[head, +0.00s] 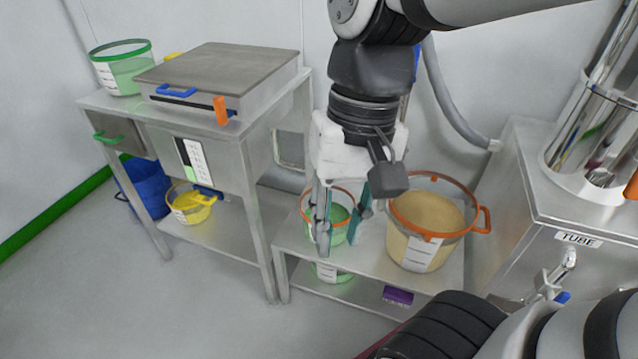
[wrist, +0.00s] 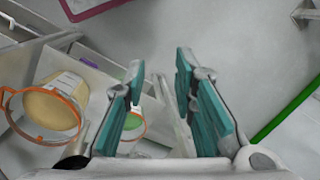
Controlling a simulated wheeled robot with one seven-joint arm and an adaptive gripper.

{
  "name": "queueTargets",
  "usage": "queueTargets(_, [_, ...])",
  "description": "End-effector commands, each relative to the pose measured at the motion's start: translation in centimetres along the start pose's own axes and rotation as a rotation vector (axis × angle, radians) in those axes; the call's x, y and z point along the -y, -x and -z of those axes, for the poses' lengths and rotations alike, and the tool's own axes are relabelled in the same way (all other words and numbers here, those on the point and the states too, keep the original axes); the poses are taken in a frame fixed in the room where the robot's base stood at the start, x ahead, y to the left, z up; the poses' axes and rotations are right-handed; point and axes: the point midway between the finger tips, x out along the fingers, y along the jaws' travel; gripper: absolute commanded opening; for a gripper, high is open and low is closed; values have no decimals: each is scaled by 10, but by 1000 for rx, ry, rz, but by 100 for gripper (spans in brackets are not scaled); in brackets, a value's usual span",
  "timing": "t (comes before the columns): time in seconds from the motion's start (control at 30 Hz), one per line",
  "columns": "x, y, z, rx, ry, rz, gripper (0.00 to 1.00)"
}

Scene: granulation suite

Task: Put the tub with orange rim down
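Two tubs with orange rims stand upright on the low steel table (head: 382,268). The larger tub (head: 420,250) holds tan material and has a white label and an orange side handle; it also shows at the left of the wrist view (wrist: 45,108). The smaller tub (head: 340,213) has green contents and is partly hidden behind my fingers; in the wrist view it (wrist: 133,121) shows beyond the left finger. My gripper (head: 338,243) is open above the table's left part, left of the larger tub. In the wrist view nothing is between its fingers (wrist: 158,60).
A green tub (head: 330,273) and a purple box (head: 398,296) are on the lower shelf. A taller steel bench (head: 200,152) stands left, with a green-rimmed tub (head: 125,72) on top. A steel cabinet marked TUBE (head: 560,215) stands right. The floor at front left is clear.

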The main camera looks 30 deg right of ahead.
Motion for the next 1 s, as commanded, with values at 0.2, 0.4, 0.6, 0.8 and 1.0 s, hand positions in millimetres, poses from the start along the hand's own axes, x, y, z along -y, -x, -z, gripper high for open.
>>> queueTargets(0.2, [-22,5,-48,-93,222,-86,25])
queueTargets(0.4, [-32,4,-64,-119,300,-137,25])
queueTargets(0.6, [-33,4,-65,-119,307,-141,25])
queueTargets(0.8, [-32,4,-65,-119,306,-140,25])
queueTargets(1.0, [-32,4,-64,-120,305,-140,25])
